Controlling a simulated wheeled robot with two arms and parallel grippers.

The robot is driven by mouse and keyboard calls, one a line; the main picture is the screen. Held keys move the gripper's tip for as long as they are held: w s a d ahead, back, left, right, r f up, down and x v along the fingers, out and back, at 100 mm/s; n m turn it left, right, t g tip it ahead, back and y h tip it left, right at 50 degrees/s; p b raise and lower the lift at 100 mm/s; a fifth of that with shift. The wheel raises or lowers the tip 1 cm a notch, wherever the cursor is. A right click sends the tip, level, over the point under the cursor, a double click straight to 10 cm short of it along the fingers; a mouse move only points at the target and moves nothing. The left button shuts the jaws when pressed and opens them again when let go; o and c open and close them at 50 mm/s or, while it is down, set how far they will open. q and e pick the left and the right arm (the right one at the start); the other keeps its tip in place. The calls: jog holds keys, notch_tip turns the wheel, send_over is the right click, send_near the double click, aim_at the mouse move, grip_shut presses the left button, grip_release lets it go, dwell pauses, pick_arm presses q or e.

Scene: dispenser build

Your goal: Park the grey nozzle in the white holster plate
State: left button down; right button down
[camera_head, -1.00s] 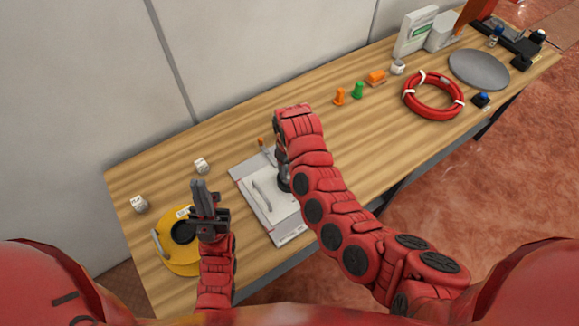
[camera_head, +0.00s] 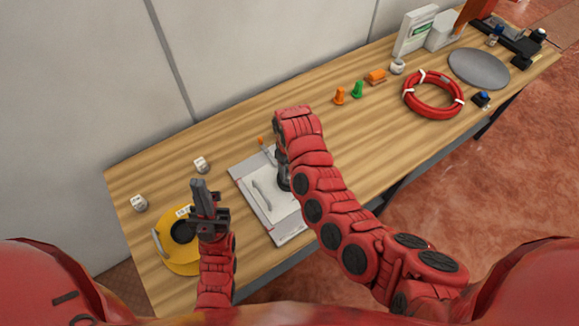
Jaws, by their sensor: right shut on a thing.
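The white holster plate (camera_head: 283,234) lies on the wooden table in front of me, with a pale bar-shaped handle (camera_head: 262,194) on it. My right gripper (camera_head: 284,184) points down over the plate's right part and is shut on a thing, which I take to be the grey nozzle. My own wrist hides most of it, so I cannot tell whether it touches the plate. A slim grey piece with an orange end (camera_head: 263,143) shows at the plate's far edge. My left gripper (camera_head: 199,190) is beside the plate's left side, above a yellow object, apparently empty; its jaw opening is unclear.
The yellow round object (camera_head: 180,262) is at the near left. Two small white cubes (camera_head: 201,165) (camera_head: 139,203) lie behind it. Orange and green pegs (camera_head: 358,89), a red hose coil (camera_head: 432,95) and a grey disc (camera_head: 478,69) stand farther right. The table between is clear.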

jog(key=shift+f, duration=0.25)
jog(key=shift+c, duration=2.2)
grip_release()
notch_tip(320, 180, up, 6)
jog(key=p, duration=0.4)
jog(key=shift+r, duration=0.15)
jog(key=shift+r+p, duration=1.7)
jog(key=shift+r, duration=0.7)
